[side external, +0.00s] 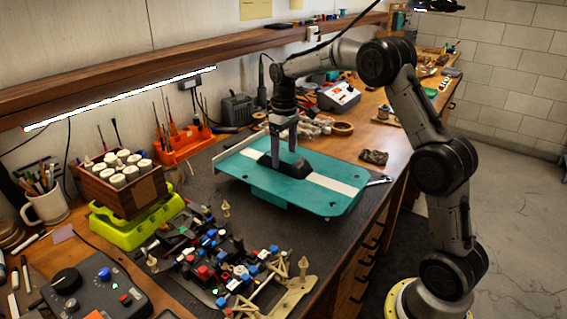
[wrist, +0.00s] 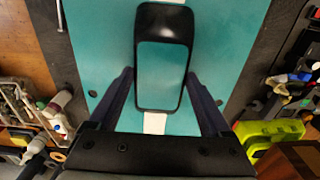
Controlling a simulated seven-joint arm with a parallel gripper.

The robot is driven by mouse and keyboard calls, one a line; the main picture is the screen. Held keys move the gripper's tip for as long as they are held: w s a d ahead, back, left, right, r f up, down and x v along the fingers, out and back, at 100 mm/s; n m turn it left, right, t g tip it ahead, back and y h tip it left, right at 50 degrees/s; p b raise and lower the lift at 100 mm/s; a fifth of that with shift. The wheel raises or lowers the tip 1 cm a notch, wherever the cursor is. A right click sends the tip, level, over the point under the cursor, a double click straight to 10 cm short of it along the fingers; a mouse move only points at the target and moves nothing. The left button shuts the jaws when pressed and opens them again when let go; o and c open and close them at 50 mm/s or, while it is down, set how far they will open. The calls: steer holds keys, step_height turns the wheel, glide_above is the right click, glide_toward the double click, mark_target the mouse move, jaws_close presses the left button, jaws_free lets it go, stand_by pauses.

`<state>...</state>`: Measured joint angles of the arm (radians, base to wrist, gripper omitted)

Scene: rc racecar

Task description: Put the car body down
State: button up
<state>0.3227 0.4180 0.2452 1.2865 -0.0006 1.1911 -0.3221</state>
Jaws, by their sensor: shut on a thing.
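The car body (side external: 315,197) is a flat teal shell with a white stripe and a raised black cockpit frame, level over the dark work mat (side external: 215,205). In the wrist view the car body (wrist: 95,25) fills the middle, with the cockpit frame between my fingers. My gripper (side external: 284,154) points down and is shut on the car body at its cockpit; the wrist view shows my gripper (wrist: 160,76) with one finger on each side. I cannot tell whether the shell's underside touches the mat. The chassis (side external: 220,268), with several coloured parts, lies in front of it.
A wooden box of white jars (side external: 125,182) on a lime-green case (side external: 137,220) stands left. A control box (side external: 95,288) is front left. An orange tool rack (side external: 185,145) is behind. A wrench (side external: 378,180) lies by the shell's right end, near the bench edge.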

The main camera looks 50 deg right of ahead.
steer(key=shift+w+f, duration=0.2)
steer(key=shift+f, duration=1.5)
steer(key=shift+f, duration=0.1)
steer(key=o, duration=1.2)
steer(key=shift+c, duration=0.2)
